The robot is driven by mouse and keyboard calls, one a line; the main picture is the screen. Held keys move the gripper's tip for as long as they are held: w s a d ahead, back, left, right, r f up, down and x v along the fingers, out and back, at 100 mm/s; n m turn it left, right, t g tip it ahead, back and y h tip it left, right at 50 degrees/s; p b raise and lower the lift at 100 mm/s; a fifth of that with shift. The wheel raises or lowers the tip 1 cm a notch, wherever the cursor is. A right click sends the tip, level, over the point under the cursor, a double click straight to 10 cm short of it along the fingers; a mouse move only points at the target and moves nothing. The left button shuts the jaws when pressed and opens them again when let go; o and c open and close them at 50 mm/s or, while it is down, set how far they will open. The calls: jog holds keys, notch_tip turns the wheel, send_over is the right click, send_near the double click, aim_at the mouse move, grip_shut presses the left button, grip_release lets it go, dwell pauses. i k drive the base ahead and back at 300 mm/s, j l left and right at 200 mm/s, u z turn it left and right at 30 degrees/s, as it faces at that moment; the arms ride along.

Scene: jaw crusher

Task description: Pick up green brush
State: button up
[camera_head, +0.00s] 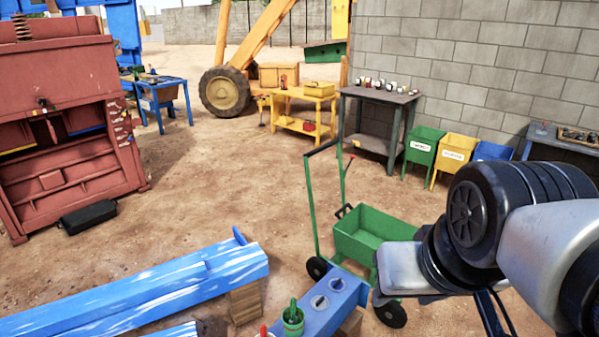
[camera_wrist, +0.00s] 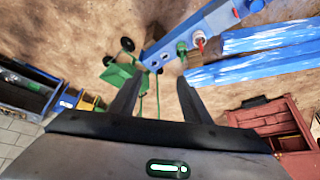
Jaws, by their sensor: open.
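A green item that looks like the green brush (camera_head: 292,318) stands upright on a blue beam (camera_head: 318,307) at the bottom of the head view. Its fine shape is too small to tell. It also shows in the wrist view (camera_wrist: 182,47), on the beam above the fingers. A red item (camera_head: 263,331) is next to it, partly cut off by the frame edge. My gripper (camera_wrist: 158,78) is open and empty in the wrist view, with both dark fingers spread. It is well apart from the green item. My arm reaches in from the right in the head view.
Two round grey-and-dark items (camera_head: 320,302) sit farther along the beam. A green cart (camera_head: 375,232) stands right behind it. Blue-and-white beams (camera_head: 140,295) lie at left. A red crusher (camera_head: 65,120) stands at far left. Open dirt ground lies in the middle.

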aim_at(294, 319)
jog(key=i+u, duration=0.1)
jog(key=u, duration=1.15)
jog(key=i+l, duration=0.1)
jog(key=l, duration=0.3)
jog(key=i+l, duration=0.15)
jog(key=l, duration=0.2)
jog(key=i+l, duration=0.1)
jog(key=l, duration=0.3)
jog(key=i+l, duration=0.15)
jog(key=l, duration=0.2)
jog(key=i+l, duration=0.1)
jog(key=l, duration=0.3)
